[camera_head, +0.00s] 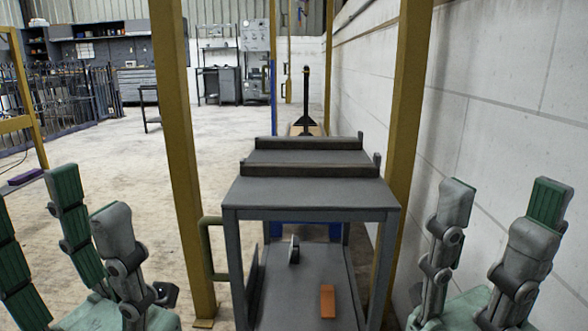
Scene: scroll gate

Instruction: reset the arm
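My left gripper (82,215) is at the lower left, fingers pointing up and spread, with green pads showing and nothing between them. My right gripper (497,212) is at the lower right, in front of the white wall, also with its fingers up, spread and empty. Both grippers are apart from the grey cart (300,196) that stands between them. The lower parts of both arms are cut off by the frame edge.
Two yellow posts, left (174,140) and right (408,110), flank the cart. Its lower shelf holds an orange block (327,300). A white block wall (500,90) bounds the right. A dark fence (60,90) stands far left; open floor (110,150) lies between.

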